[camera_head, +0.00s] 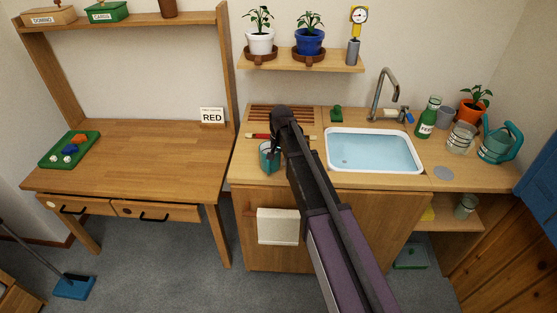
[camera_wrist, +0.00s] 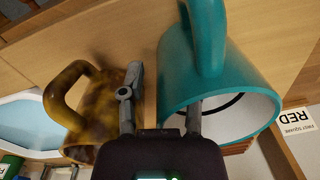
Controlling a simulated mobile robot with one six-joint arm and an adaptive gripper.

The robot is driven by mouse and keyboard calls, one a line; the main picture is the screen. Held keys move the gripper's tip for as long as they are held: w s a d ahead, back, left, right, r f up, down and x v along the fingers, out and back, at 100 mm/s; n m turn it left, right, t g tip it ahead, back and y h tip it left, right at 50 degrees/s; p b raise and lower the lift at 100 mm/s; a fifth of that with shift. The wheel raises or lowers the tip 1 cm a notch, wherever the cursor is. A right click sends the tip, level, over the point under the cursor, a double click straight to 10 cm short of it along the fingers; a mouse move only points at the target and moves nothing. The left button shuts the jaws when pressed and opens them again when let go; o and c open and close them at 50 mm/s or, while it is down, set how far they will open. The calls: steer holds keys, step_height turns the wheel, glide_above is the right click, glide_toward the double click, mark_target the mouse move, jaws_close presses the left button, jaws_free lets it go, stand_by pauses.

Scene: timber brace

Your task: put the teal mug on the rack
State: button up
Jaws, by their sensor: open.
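The teal mug (camera_wrist: 222,75) fills the right of the wrist view, its mouth towards the camera and its handle at the top. In the head view the teal mug (camera_head: 268,160) stands on the counter, left of my arm and partly hidden by it. My gripper (camera_wrist: 163,88) is open. Its right finger overlaps the mug's mouth and its tip seems to be inside. Its left finger is outside, by a brown mottled mug (camera_wrist: 92,105). I cannot tell whether either finger touches. The slatted wooden rack (camera_head: 283,117) lies at the back of the counter, behind the teal mug.
The sink (camera_head: 374,150) with water is right of my arm. A green bottle (camera_head: 428,117), a glass jar (camera_head: 461,137) and a teal watering can (camera_head: 498,143) stand farther right. A RED sign (camera_head: 211,117) stands on the left desk. A shelf (camera_head: 300,61) with plants hangs above.

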steer(key=shift+r, duration=0.1)
step_height(320, 180, up, 12)
steer(key=p, duration=1.2)
steer(key=shift+d, duration=0.25)
steer(key=shift+s, duration=0.1)
stand_by(0.5)
steer(key=s+d+n, duration=0.3)
steer(key=s+d, duration=1.5)
steer(key=s, duration=0.5)
steer(key=shift+d, duration=0.25)
steer(key=shift+o, duration=1.2)
